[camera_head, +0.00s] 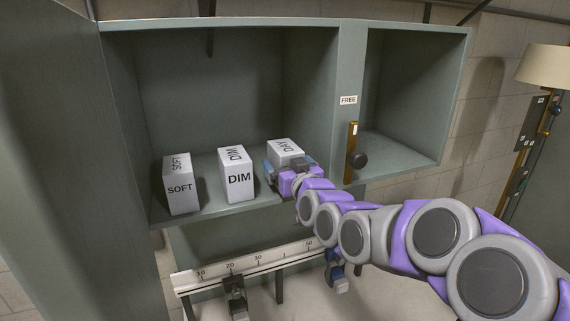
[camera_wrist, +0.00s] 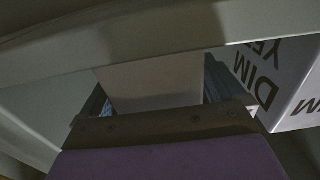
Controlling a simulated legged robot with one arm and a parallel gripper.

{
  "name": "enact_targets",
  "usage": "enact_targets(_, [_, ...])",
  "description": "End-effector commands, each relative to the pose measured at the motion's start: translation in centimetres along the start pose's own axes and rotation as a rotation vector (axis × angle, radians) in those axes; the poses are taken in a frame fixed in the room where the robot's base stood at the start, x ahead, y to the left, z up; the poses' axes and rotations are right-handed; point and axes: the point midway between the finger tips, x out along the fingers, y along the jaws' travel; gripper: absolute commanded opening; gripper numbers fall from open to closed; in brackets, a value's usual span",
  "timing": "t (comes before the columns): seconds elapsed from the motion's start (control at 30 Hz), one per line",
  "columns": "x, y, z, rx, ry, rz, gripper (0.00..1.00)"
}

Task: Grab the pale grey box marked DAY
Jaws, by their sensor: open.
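The pale grey box marked DAY (camera_head: 286,147) stands at the right end of the left shelf compartment, its DAY lettering on top. My gripper (camera_head: 284,172) is at the front of this box, and hides most of its front face. In the wrist view my gripper (camera_wrist: 155,95) is open, with a finger on either side of a plain pale face of the box (camera_wrist: 150,82). I cannot tell whether the fingers touch it.
The DIM box (camera_head: 238,178) stands just left of my gripper, close to one finger in the wrist view (camera_wrist: 285,85). The SOFT box (camera_head: 180,188) is further left. A divider marked FREE (camera_head: 348,100) with a dark knob (camera_head: 359,160) is at right. The right compartment (camera_head: 400,150) looks empty.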

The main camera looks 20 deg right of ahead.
Motion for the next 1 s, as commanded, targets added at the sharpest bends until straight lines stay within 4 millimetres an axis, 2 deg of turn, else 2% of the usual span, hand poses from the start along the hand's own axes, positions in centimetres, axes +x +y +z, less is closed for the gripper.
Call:
enact_targets(0.07, [0.03,0.01,0.03,0.0,0.0,0.0,0.91])
enact_targets(0.63, [0.05,0.02,0.05,0.0,-0.001,0.0,0.36])
enact_targets(1.0, [0.05,0.03,-0.28,-0.001,0.0,0.0,0.35])
